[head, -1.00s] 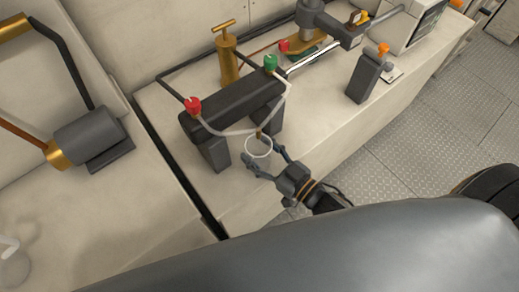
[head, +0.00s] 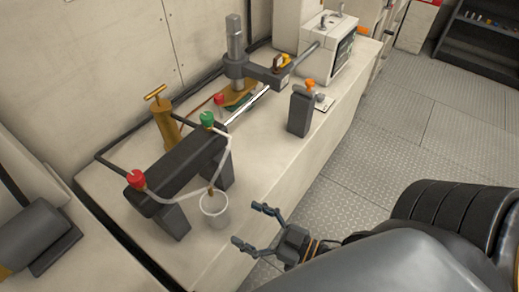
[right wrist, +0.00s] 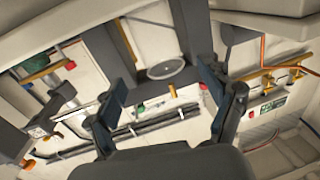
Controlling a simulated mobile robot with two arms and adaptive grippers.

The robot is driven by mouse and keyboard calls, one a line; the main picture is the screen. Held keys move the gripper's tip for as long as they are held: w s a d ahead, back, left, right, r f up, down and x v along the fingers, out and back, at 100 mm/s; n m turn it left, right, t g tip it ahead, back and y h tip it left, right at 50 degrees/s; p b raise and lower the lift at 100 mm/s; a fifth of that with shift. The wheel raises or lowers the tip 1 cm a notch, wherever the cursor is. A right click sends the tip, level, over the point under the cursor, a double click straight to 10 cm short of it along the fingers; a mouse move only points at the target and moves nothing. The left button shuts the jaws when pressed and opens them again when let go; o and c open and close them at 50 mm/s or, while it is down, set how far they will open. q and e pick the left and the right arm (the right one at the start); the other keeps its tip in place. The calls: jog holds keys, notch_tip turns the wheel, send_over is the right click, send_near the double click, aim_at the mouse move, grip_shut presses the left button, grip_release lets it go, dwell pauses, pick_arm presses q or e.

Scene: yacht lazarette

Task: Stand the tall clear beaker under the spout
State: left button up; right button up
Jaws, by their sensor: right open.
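The tall clear beaker (head: 214,212) stands upright on the pale bench, close to the front edge, in front of the dark manifold block (head: 185,170). The small brown spout (head: 211,191) hangs at the beaker's mouth and appears to be over it. My left gripper is out of view.
A red knob (head: 135,178) and a green knob (head: 207,119) top the manifold. A brass hand pump (head: 162,115) stands behind it. A dark post with an orange top (head: 300,110) stands farther right on the bench. The metal floor (head: 340,165) beside the bench is clear.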

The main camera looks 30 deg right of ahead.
jog(key=shift+v, duration=1.5)
jog(key=s+d+f+m+g+h, duration=0.1)
jog(key=s+d+f+g+h, duration=0.15)
jog(key=f, duration=0.85)
jog(key=s+d+f+m+g+h, duration=0.1)
jog(key=d+f+g+h, duration=0.15)
jog(key=f, duration=0.85)
jog(key=s+d+f+m+g+h, duration=0.1)
jog(key=d+f+g+h, duration=0.15)
jog(key=f, duration=0.75)
jog(key=s+a+f+g+h, duration=0.1)
jog(key=s+f+g, duration=0.6)
jog(key=s+f, duration=0.8)
jog(key=shift+s+a+f, duration=0.25)
jog(key=shift+s+f, duration=0.1)
jog(key=shift+s, duration=0.5)
